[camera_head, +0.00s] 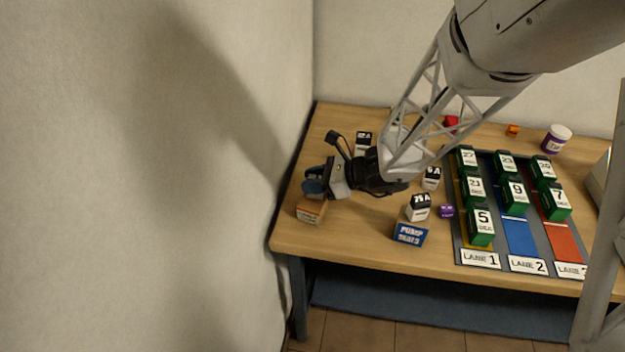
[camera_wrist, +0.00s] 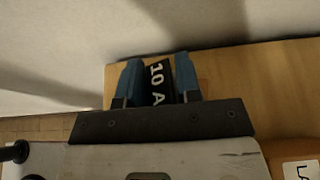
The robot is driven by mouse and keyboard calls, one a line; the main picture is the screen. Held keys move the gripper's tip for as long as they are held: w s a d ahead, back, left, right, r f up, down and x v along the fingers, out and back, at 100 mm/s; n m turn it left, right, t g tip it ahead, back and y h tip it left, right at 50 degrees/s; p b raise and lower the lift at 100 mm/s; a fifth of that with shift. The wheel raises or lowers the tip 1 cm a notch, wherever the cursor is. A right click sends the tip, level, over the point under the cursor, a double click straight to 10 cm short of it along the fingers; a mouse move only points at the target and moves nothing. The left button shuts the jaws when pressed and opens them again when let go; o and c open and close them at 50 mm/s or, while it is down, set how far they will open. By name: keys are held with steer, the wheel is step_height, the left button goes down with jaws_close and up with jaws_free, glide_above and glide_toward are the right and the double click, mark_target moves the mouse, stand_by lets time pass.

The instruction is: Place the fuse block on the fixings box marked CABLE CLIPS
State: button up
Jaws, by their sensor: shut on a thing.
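My gripper (camera_head: 314,187) is at the left end of the table, its blue fingers pointing down. It is shut on a fuse block (camera_wrist: 157,83) with a black top reading 10 A, seen between the fingers in the wrist view. In the head view the fingers and wrist hide this block. An orange fixings box (camera_head: 309,212) sits directly below the fingertips near the table's left edge; its white label is too small to read. I cannot tell whether the block touches the box. A blue fixings box (camera_head: 411,234) reading PUMP SEALS stands to the right.
Other white, black-topped fuse blocks stand on the table, one marked 25 A (camera_head: 418,208) at the blue box. A purple cube (camera_head: 446,211) lies beside it. A lane board (camera_head: 511,254) with numbered green blocks fills the right. The wall (camera_head: 160,180) is close on the left.

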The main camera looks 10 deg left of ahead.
steer(key=shift+f, duration=0.15)
steer(key=o, duration=1)
steer(key=shift+c, duration=0.2)
steer(key=shift+r, duration=0.2)
steer(key=v, duration=1.2)
steer(key=shift+f, duration=0.1)
stand_by(0.3)
